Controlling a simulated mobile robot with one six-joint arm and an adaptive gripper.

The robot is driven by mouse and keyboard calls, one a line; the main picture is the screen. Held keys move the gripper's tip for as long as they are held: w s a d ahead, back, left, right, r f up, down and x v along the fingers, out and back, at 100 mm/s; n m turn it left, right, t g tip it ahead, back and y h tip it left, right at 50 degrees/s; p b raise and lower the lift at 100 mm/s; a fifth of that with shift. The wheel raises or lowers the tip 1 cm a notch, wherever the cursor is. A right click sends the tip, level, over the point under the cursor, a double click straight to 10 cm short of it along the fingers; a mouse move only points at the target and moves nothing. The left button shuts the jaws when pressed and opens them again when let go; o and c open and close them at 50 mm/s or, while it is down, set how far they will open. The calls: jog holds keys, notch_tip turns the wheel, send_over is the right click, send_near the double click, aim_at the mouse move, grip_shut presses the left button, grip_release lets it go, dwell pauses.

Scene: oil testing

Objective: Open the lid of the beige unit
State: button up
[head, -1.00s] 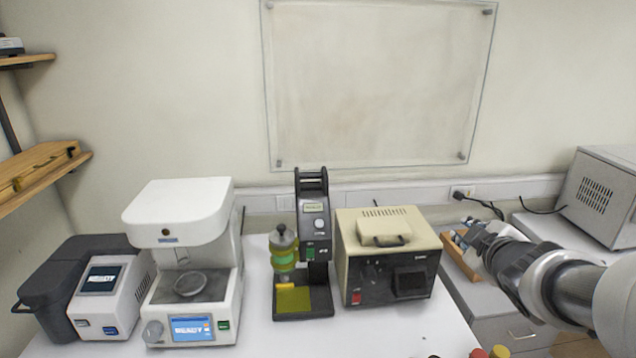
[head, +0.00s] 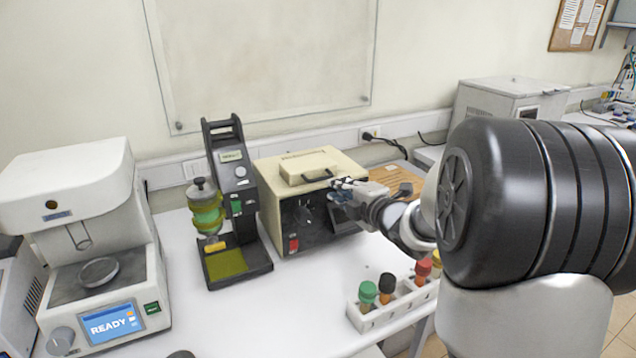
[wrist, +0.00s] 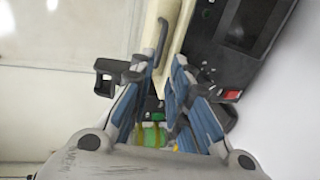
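The beige unit (head: 345,163) stands on the white bench, with a dark front panel and a red switch. Its raised beige lid block (head: 305,166) lies flat on top, shut, with a dark handle (head: 318,177) along the front edge. My gripper (head: 343,188) is at the unit's upper front right, close to the handle; contact cannot be told. In the wrist view my gripper (wrist: 164,75) has its blue-padded fingers apart with nothing held between them. The dark handle (wrist: 157,38) shows just beyond the fingertips, beside the beige top (wrist: 180,20).
A dark stand (head: 238,190) with a green bottle (head: 206,212) is close on the unit's left. A white rack (head: 392,312) with coloured-capped bottles sits at the bench's front right, below my arm. A white instrument (head: 90,200) stands at the left. A wooden tray (head: 405,176) lies behind my gripper.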

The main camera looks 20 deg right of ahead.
aim_at(321, 179)
jog(key=b+x, duration=0.1)
jog(key=x, duration=0.9)
jog(key=shift+w+f, duration=0.1)
jog(key=shift+w, duration=0.25)
jog(key=shift+c, duration=0.4)
grip_shut()
